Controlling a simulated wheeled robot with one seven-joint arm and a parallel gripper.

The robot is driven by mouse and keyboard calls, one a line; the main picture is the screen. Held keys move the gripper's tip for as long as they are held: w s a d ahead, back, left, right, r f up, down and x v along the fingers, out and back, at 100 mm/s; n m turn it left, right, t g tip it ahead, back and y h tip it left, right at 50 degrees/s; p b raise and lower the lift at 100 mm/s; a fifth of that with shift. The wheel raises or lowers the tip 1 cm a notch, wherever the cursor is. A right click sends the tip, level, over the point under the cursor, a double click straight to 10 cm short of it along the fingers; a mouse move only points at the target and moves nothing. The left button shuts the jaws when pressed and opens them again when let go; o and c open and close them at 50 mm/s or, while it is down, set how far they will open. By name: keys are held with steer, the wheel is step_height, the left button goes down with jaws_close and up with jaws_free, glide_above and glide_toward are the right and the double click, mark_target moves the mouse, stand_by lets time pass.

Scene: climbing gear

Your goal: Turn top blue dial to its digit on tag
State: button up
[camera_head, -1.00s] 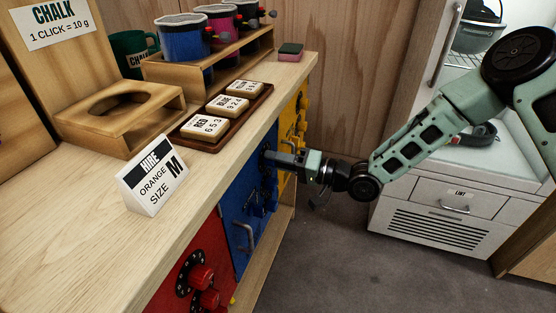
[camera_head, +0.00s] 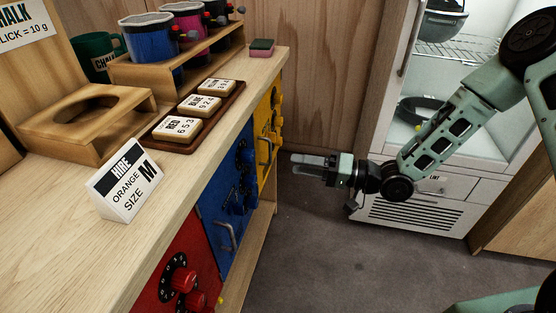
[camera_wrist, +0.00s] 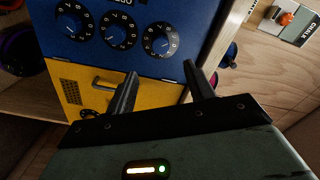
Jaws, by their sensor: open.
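The blue door (camera_head: 215,215) in the counter front carries a column of dark blue dials. The top blue dial (camera_head: 241,152) is nearest the counter top; in the wrist view it is the rightmost dial (camera_wrist: 161,40) of the row, with white digits around it. I cannot tell its setting. The blue tag (camera_head: 200,104) lies in the middle of the brown tray; it seems to start 9, 2, with the last digit unclear. My gripper (camera_head: 296,162) is open and empty, apart from the door. In the wrist view its fingertips (camera_wrist: 160,68) stand just below the top dial.
The yellow door (camera_head: 267,130) with a handle and the red door (camera_head: 175,265) with red dials flank the blue one. A grey handle (camera_head: 228,238) sticks out low on the blue door. The counter edge overhangs the doors. Open floor lies right of the counter.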

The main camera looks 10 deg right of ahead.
steer(key=v, duration=0.5)
steer(key=shift+s+d, duration=0.1)
steer(key=shift+d, duration=0.15)
steer(key=s+a+r+n+g+h, duration=0.1)
steer(key=s+r+n+g+h, duration=0.1)
steer(key=s+r+h, duration=0.45)
steer(key=s+a+r+n+g+h, duration=0.15)
steer(key=s+h, duration=0.25)
steer(key=s, duration=0.6)
steer(key=s+r+n+g+h, duration=0.35)
steer(key=s+h, duration=0.25)
steer(key=s, duration=0.3)
step_height(320, 180, up, 14)
steer(key=p, duration=1.4)
steer(key=shift+w+d+m+t+p, duration=0.15)
steer(key=shift+w+m+t+p, duration=0.2)
steer(key=shift+m+t, duration=0.05)
